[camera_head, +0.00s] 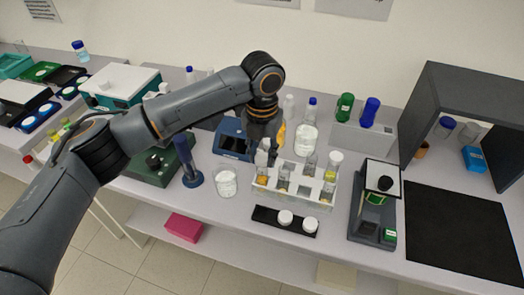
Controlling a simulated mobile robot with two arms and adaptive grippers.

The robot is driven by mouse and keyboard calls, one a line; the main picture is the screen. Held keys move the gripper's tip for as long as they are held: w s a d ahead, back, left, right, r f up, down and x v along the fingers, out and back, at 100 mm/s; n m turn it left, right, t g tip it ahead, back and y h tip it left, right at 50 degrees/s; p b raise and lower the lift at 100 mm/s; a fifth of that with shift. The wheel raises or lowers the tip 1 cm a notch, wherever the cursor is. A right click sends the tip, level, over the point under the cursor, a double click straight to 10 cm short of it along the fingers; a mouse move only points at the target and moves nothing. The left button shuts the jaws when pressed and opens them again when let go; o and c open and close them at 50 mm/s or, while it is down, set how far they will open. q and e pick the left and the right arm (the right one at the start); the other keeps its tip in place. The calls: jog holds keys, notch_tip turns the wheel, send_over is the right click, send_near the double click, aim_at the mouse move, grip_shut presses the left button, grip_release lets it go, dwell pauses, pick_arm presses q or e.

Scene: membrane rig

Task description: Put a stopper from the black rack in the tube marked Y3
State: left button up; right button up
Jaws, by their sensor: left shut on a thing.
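My left gripper (266,157) is above the left part of the white tube rack (312,204). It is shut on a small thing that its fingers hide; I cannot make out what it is. The rack holds several clear tubes, some with yellowish contents, such as the front one (283,180). A white cap (335,158) shows at the back right of the rack. The tube labels are too small to read, so I cannot tell which is Y3. The black rack (263,214) lies in front, with two white stoppers (285,217) (310,225) on it and a bare left part.
A beaker (226,183) and a blue stand (191,172) are left of the tube rack. A black-and-white device (376,205) stands to its right, before a black mat (462,230). Bottles (306,138) stand behind. The bench's front edge is close to the black rack.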

pick_arm(q)
jog(key=shift+f, duration=0.3)
dwell(0.4)
jog(key=o, duration=0.9)
jog(key=shift+c, duration=0.2)
jog(key=shift+r, duration=0.1)
notch_tip(320, 180, up, 12)
